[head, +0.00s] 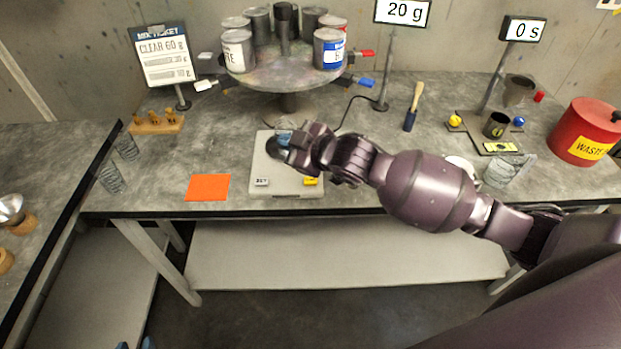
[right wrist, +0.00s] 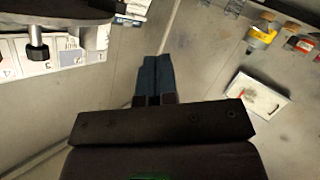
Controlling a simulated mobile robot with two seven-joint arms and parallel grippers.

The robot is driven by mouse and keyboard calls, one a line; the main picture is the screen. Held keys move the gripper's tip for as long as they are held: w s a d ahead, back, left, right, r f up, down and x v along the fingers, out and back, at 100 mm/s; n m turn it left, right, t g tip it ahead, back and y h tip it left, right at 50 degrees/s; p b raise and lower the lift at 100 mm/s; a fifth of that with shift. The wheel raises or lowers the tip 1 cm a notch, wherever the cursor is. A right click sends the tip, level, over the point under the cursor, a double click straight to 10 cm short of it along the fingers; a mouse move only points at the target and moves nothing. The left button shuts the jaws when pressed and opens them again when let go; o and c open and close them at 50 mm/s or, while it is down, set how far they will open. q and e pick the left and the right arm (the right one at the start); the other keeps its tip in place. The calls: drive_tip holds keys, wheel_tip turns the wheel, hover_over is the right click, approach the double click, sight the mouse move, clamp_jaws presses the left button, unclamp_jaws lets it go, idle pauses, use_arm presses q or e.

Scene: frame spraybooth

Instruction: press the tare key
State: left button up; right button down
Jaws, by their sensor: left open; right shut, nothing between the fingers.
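The scale (head: 262,168) is a pale flat box on the bench. Its front edge carries a yellow key (head: 310,181) and a pale key (head: 262,182) with dark lettering too small to read. A dark round thing (head: 274,149) sits on the scale, partly hidden by my right gripper (head: 284,138). My right gripper is above the scale's back half, behind the keys; its blue fingers show closed together and empty in the right wrist view (right wrist: 152,80). My left gripper (head: 135,344) is open at the bottom edge, its blue fingertips apart, far from the scale.
A display (head: 402,11) reads 20 g. An orange sheet (head: 208,187) lies left of the scale. A turntable (head: 285,75) with several cans stands behind. A brush (head: 413,106), glass beakers (head: 502,172) and red waste bin (head: 583,130) are to the right.

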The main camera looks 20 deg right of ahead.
drive_tip(key=w+r+n+g, duration=0.1)
drive_tip(key=g+h, duration=0.3)
drive_tip(key=h, duration=0.1)
hover_over(310, 182)
wheel_tip(310, 182, down, 4)
drive_tip(key=r, duration=0.1)
drive_tip(key=shift+f, duration=0.25)
drive_tip(key=shift+f, duration=0.1)
wheel_tip(310, 182, down, 4)
drive_tip(key=b, duration=0.4)
drive_tip(key=shift+r, duration=0.25)
wheel_tip(310, 182, down, 3)
drive_tip(key=b, duration=0.3)
drive_tip(key=shift+f, duration=1.05)
